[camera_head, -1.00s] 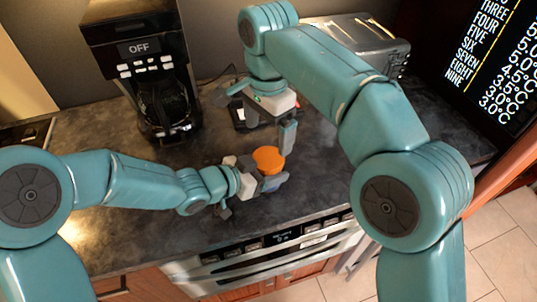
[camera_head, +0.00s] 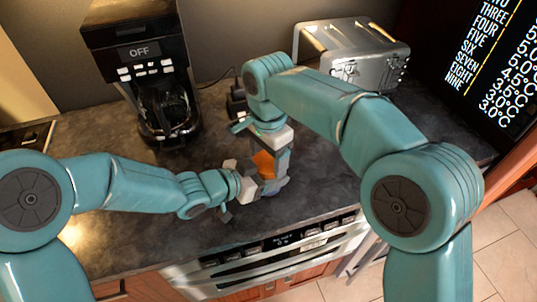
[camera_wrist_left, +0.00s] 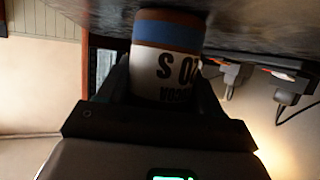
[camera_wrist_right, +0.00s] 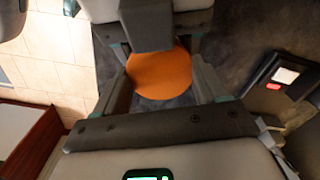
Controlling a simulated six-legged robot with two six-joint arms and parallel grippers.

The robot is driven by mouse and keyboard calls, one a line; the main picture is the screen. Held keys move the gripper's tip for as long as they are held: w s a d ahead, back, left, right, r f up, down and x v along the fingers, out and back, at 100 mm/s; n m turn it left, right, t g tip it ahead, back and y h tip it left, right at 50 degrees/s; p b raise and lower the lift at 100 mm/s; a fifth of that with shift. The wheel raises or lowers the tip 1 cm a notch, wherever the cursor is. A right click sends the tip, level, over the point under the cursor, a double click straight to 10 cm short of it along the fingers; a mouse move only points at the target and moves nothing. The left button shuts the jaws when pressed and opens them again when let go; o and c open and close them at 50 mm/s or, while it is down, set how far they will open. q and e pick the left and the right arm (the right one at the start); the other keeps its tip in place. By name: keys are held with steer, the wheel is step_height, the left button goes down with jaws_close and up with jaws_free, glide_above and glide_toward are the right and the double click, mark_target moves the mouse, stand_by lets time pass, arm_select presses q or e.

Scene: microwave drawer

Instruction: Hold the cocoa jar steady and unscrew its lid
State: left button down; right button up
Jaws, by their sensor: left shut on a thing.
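The cocoa jar (camera_wrist_left: 168,65) is pale with a blue band and dark lettering. It stands on the counter, upside down in the left wrist view. My left gripper (camera_head: 257,187) is shut on the jar's body from the left. The round orange lid (camera_wrist_right: 160,74) is on top of the jar; it shows partly in the head view (camera_head: 264,163). My right gripper (camera_wrist_right: 162,80) is above the jar, pointing down, with its fingers on opposite sides of the lid. Its jaws look open, with the fingers very near the lid; I cannot tell whether they touch it.
A black coffee maker (camera_head: 152,65) stands at the back left, and a silver toaster (camera_head: 358,58) at the back right. The oven front (camera_head: 278,262) lies below the counter's front edge.

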steer(key=shift+c, duration=0.6)
steer(key=o, duration=1.2)
steer(key=shift+c, duration=0.2)
steer(key=shift+r, duration=0.1)
step_height(320, 180, up, 8)
steer(key=shift+f, duration=4.1)
steer(key=c, duration=1)
steer(key=o, duration=1)
